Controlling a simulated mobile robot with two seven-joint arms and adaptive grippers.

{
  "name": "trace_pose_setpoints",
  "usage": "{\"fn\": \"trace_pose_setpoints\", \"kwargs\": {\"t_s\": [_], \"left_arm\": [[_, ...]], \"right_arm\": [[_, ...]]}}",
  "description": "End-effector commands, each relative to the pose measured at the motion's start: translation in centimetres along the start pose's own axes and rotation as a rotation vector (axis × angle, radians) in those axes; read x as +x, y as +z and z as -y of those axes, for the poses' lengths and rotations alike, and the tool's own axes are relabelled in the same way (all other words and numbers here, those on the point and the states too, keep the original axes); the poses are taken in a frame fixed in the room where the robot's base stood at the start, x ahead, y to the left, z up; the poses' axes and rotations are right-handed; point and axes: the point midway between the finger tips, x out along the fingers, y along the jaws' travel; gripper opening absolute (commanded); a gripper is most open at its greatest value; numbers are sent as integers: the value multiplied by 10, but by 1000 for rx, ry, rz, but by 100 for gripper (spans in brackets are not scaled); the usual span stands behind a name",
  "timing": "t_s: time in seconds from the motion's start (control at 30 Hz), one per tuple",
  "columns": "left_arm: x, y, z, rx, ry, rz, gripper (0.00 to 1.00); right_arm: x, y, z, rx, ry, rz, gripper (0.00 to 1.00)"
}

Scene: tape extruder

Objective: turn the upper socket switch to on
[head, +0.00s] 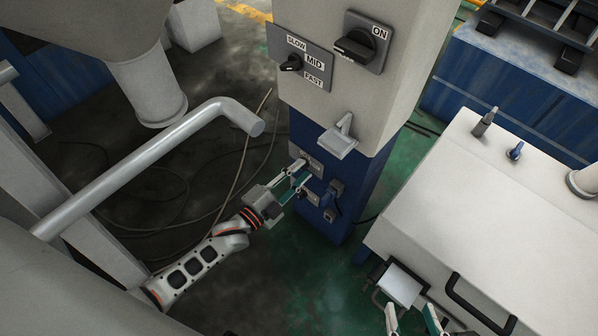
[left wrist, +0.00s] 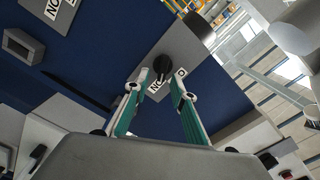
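The upper socket switch is a black knob on a grey plate with white labels on the blue column. In the left wrist view the knob (left wrist: 162,66) lies just beyond and between the fingertips. Whether they touch it I cannot tell. In the head view the upper plate (head: 316,168) is partly hidden by my left gripper (head: 303,171). My left gripper is open, with a finger to each side of the knob. The label (left wrist: 156,87) below the knob is partly covered and seen upside down. My right gripper (head: 405,318) is open at the bottom right.
A lower switch plate (head: 313,198) and dark sockets (head: 337,188) sit close by. A white machine (head: 480,210) stands right; a grey pipe (head: 140,165) crosses left.

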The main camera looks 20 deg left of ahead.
Motion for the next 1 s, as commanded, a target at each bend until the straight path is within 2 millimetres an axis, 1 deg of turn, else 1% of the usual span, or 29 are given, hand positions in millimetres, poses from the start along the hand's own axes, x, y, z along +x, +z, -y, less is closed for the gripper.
{"fn": "trace_pose_setpoints", "kwargs": {"t_s": [0.17,0.27,0.37,0.6,0.7,0.83,1.0], "left_arm": [[-2,0,0,0,0,0,25],[-12,1,0,0,1,1,25],[-28,1,-1,0,2,2,25],[-78,1,-1,1,3,2,25],[-95,0,-1,0,2,1,25],[-111,0,0,-1,0,0,25],[-120,0,0,0,0,0,25]], "right_arm": [[-1,1,0,2,0,3,40],[-1,1,1,2,0,3,40],[-1,1,1,2,-1,2,40],[-1,1,1,2,-1,2,40],[-1,1,1,2,-1,2,40],[-1,1,1,2,-1,2,40],[-1,1,1,2,-1,2,40]]}}
